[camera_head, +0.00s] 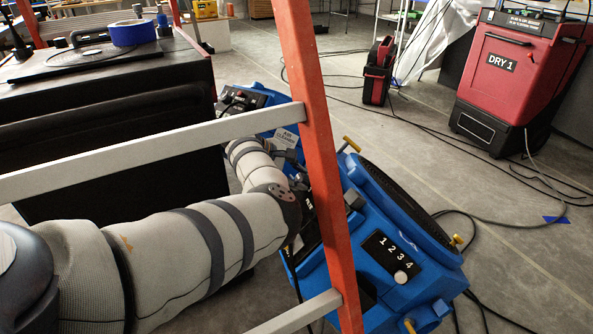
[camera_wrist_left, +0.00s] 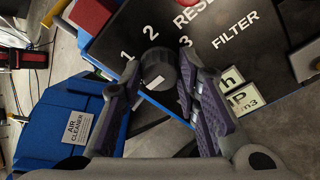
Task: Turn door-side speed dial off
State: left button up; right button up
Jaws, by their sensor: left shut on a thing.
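A black round speed dial (camera_wrist_left: 157,73) with a white mark shows in the left wrist view, on a dark panel (camera_wrist_left: 125,32) marked 1, 2, 3, RESET and FILTER. My left gripper (camera_wrist_left: 161,79) has one purple-grey finger on each side of the dial and is shut on it. The white mark faces the lower left, away from the printed numbers. In the head view my left gripper (camera_head: 297,182) is at a blue air cleaner (camera_head: 345,285), partly hidden by the red post. The dial is hidden there. My right gripper is not in view.
A black cabinet (camera_head: 110,125) is at left. The red dryer (camera_head: 508,75) and cables lie right, with open floor between.

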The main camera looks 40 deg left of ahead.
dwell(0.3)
pick_arm(q)
jog(key=o, duration=1.2)
jog(key=shift+c, duration=0.2)
jog(key=v, duration=1.2)
